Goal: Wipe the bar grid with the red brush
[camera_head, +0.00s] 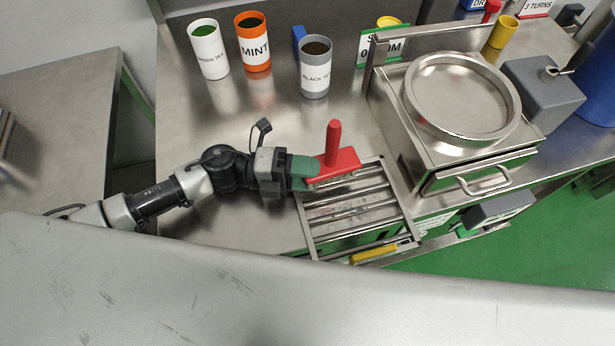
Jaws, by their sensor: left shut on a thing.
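The red brush (338,165) has a flat red body and an upright red handle. It is over the back left part of the bar grid (356,209), bristle side down. I cannot tell whether the bristles press on the bars. The bar grid is a metal frame with several parallel bars, and faint reddish marks show between or on them. My left gripper (306,171), with green fingers, comes in from the left and is shut on the left end of the brush. My right gripper is not in view.
Green tea (209,52), mint (254,44) and black tea (314,72) cans stand at the back. A metal machine with a round pan (462,98) and drawer handle (484,182) stands right of the grid. A yellow piece (374,254) lies at the grid's front.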

